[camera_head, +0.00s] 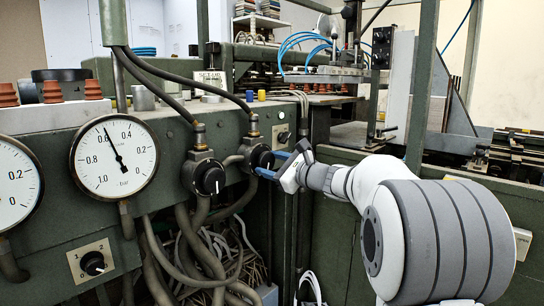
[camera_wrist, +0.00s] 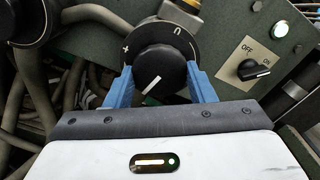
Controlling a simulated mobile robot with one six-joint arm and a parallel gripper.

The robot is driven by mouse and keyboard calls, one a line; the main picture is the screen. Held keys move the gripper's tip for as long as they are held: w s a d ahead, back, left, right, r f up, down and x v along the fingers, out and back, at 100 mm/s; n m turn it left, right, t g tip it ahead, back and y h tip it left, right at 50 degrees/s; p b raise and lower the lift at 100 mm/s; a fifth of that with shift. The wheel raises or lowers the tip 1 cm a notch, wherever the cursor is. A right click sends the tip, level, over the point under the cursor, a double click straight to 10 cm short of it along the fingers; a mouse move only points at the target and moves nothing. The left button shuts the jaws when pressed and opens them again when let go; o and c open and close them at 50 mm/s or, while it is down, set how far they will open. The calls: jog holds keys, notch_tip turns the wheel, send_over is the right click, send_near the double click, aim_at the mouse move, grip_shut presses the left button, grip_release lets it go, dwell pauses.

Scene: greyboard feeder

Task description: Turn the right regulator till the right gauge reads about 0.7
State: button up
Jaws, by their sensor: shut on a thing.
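The right regulator has a round black knob (camera_head: 262,158) on the green panel; it fills the middle of the wrist view (camera_wrist: 158,72). There its white mark slants between lower left and upper right. My gripper (camera_head: 271,164) has its blue fingers shut on the knob, one on each side in the wrist view (camera_wrist: 160,84). The finger tips partly hide the knob's sides. The right gauge (camera_head: 130,162) is a white dial in bar; its needle points up and slightly left, between 0.4 and 0.6, nearer 0.6.
The left regulator knob (camera_head: 210,180) sits just left of my gripper. The left gauge (camera_head: 14,185) is cut off by the picture edge. Grey hoses (camera_head: 205,240) hang below the regulators. An off/on switch (camera_wrist: 254,70) is right of the knob in the wrist view.

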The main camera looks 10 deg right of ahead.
jog(key=shift+m+p, duration=0.85)
jog(key=shift+m, duration=0.45)
jog(key=shift+f, duration=0.1)
jog(key=o, duration=1)
jog(key=shift+c, duration=0.2)
jog(key=p+v, duration=0.1)
jog(key=v, duration=0.6)
jog(key=shift+s+d, duration=0.25)
jog(key=shift+s, duration=0.05)
